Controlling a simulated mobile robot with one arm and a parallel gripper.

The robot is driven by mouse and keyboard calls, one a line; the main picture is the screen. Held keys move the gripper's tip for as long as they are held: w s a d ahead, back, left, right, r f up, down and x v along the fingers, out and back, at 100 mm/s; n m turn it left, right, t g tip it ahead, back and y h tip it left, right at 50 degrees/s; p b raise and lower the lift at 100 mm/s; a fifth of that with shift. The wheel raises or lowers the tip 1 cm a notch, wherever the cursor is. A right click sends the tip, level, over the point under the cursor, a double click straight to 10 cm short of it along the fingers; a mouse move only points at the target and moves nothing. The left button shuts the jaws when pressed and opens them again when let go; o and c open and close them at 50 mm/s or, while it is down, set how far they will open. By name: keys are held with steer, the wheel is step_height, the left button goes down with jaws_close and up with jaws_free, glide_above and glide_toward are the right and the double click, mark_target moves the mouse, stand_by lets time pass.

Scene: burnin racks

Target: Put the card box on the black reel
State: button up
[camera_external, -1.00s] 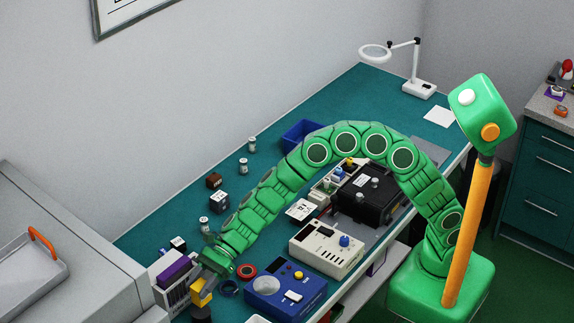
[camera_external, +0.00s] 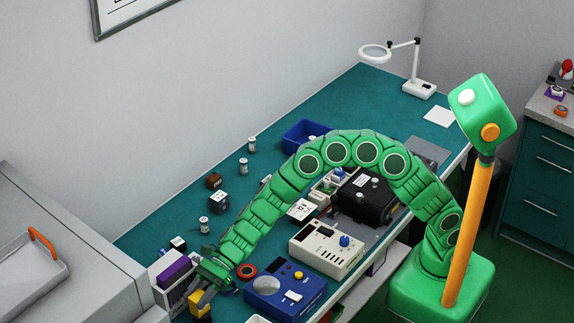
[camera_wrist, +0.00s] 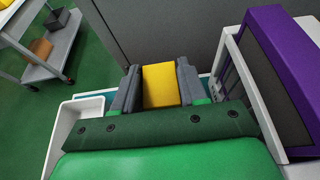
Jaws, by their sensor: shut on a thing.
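My gripper (camera_external: 201,304) is at the near left end of the teal bench, low in the picture. Its grey fingers are shut on a yellow box (camera_wrist: 159,85), which fills the gap between them in the wrist view; the box also shows in the external view (camera_external: 198,306). I cannot tell whether this is the card box. I cannot make out the black reel for certain. A brown box (camera_wrist: 40,48) sits on the lower shelf of a grey cart in the wrist view.
A white rack with purple contents (camera_external: 174,271) stands close beside my gripper. A blue instrument (camera_external: 285,291) and a cream instrument (camera_external: 326,249) lie to the right. A red ring (camera_external: 246,271) is near my wrist. A grey cabinet (camera_external: 75,290) borders the left.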

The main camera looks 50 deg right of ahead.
steer(key=o, duration=1.1)
steer(key=shift+d+r, duration=0.3)
steer(key=shift+d, duration=0.1)
steer(key=v, duration=1.1)
steer(key=shift+d, duration=0.15)
